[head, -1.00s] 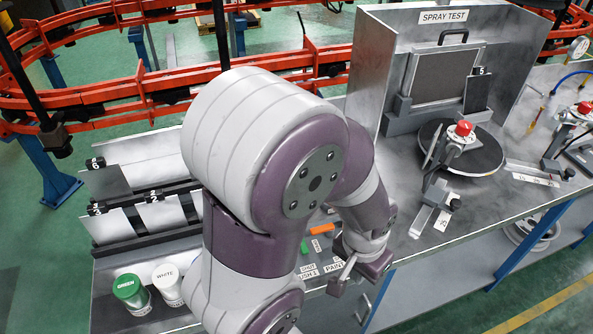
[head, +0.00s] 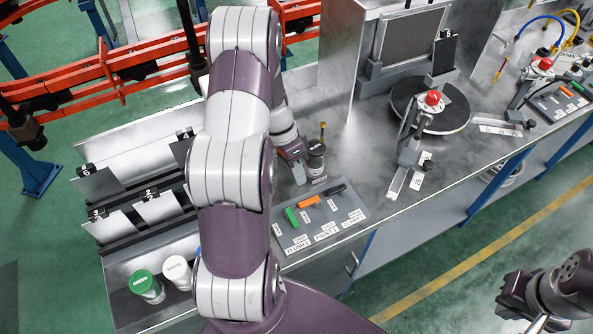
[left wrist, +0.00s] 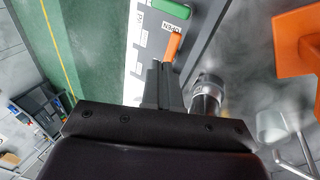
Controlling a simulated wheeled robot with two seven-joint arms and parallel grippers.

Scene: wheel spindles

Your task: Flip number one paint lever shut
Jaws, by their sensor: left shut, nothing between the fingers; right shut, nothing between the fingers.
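The orange lever (head: 309,202) lies on the grey lever panel (head: 345,222), above a label that seems to read PAINT 1, between a green lever (head: 291,217) and a black lever (head: 336,189). My left gripper (head: 299,176) is shut and empty, just behind the panel's far edge. In the left wrist view its fingertips (left wrist: 163,70) point at the orange lever (left wrist: 173,46), beside an OPEN label; I cannot tell whether they touch. The green lever (left wrist: 171,8) lies beyond. My right gripper (head: 520,312) is shut and empty, off the bench at lower right.
A dark cylindrical fitting (head: 315,158) stands close beside my left gripper. Green-lidded (head: 143,282) and white (head: 178,273) paint cans stand at left, before a plate rack (head: 140,232). A round turntable (head: 455,118) and a second lever panel (head: 562,100) are to the right.

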